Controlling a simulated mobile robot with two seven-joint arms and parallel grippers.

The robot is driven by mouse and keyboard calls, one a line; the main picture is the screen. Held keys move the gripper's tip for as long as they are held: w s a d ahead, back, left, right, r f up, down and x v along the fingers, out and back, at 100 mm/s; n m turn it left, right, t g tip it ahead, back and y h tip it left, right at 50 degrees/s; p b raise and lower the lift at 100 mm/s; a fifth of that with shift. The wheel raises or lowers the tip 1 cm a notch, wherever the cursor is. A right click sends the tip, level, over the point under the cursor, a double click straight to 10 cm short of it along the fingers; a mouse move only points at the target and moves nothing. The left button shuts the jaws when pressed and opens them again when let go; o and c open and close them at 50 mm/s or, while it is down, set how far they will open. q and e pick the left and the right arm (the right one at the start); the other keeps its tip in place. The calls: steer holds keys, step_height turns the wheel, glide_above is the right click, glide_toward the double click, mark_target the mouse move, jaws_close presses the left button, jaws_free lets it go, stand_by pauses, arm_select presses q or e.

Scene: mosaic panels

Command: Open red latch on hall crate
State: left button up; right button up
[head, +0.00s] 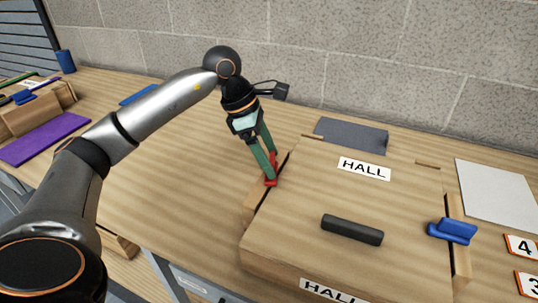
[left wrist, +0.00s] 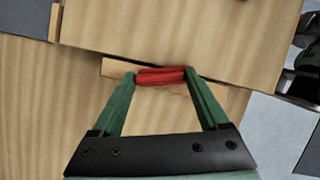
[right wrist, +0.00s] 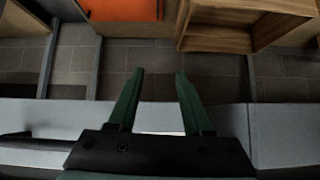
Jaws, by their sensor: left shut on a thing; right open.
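The hall crate (head: 300,190) is a wooden box with a closed lid, white HALL labels and a dark handle (head: 352,229) on top. The red latch (head: 272,181) is on its left side, and it also shows in the left wrist view (left wrist: 162,76). My left gripper (head: 270,177) is shut on the red latch, with one green finger at each end of it. A blue latch (head: 452,230) is on the crate's right side. My right gripper (right wrist: 158,80) is open and empty in the right wrist view, away from the crate; it is not in the head view.
A purple panel (head: 45,138) and a blue cup (head: 66,61) are at the left. The table left of the crate is mostly clear.

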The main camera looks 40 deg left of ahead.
arm_select(q)
steer(key=o, duration=1.2)
steer(key=shift+o, duration=0.2)
steer(key=shift+r, duration=0.1)
steer(key=v, duration=1.2)
steer(key=shift+r, duration=0.2)
steer(key=shift+s, duration=0.15)
